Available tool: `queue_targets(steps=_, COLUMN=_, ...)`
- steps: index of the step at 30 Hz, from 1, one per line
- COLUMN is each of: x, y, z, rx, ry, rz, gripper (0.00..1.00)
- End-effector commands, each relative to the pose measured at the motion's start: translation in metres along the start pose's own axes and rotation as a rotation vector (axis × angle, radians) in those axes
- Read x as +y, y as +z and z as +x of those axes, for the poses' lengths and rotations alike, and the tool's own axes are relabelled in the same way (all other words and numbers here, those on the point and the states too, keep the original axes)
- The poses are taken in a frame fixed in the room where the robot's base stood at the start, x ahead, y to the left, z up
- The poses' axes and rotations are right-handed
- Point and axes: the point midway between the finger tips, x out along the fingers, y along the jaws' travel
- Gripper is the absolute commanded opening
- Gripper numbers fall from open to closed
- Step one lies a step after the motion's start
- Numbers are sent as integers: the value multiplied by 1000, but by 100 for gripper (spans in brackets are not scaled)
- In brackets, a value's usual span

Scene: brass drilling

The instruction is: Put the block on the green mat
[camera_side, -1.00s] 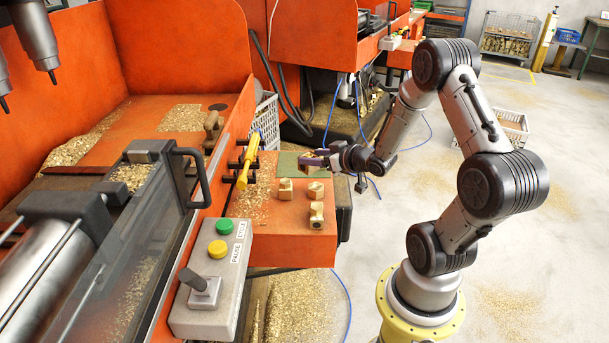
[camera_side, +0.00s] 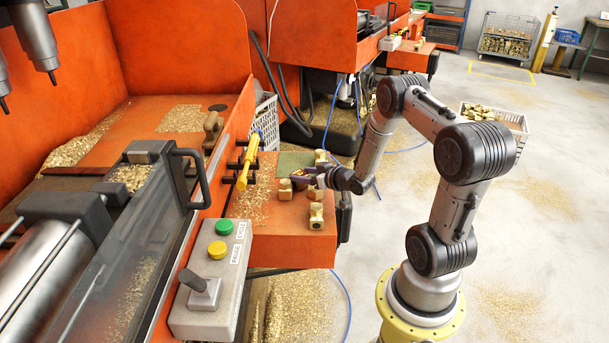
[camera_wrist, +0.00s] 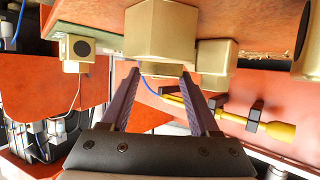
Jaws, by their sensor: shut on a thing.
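A brass block (camera_wrist: 160,35) fills the top middle of the wrist view, against the orange table. My gripper (camera_wrist: 160,74) has its two purple fingers closed on the narrower near part of this block. In the side view my gripper (camera_side: 309,176) is low over the orange table, just in front of the green mat (camera_side: 293,160), and mostly hides the held block. I cannot tell whether the block is clear of the table. The green mat lies flat, with brass shavings around it.
Other brass blocks stand close by: one left of the gripper (camera_side: 285,189), one in front (camera_side: 316,214) and one by the mat's right side (camera_side: 320,157). A yellow-handled tool (camera_side: 249,160) hangs at the machine's edge. A control box (camera_side: 212,275) stands at the front left.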

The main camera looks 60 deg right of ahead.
Motion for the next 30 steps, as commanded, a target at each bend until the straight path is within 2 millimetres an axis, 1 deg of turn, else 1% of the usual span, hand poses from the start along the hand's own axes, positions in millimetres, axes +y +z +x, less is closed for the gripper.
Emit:
queue_targets(steps=1, x=1, y=-4, z=0, rx=9, ry=1, rz=-2, gripper=0)
queue_targets(steps=8, x=1, y=-2, z=1, rx=7, ry=1, rz=-1, gripper=0)
queue_targets(steps=9, x=0, y=2, z=1, rx=-1, ry=0, rz=1, gripper=64)
queue_targets(steps=11, x=0, y=2, z=1, rx=-1, ry=0, rz=0, gripper=75)
queue_targets(steps=18, x=0, y=2, z=0, rx=-1, ry=-1, rz=0, gripper=75)
queue_targets(steps=21, x=0, y=-1, z=-1, rx=0, ry=0, rz=-1, gripper=75)
queue_targets(steps=23, x=1, y=-1, z=-6, rx=0, ry=2, rz=1, gripper=75)
queue_targets(steps=26, x=1, y=-1, z=-20, rx=-1, ry=2, rz=0, gripper=75)
queue_targets(steps=30, x=2, y=-1, z=-47, rx=0, ry=4, rz=2, gripper=75)
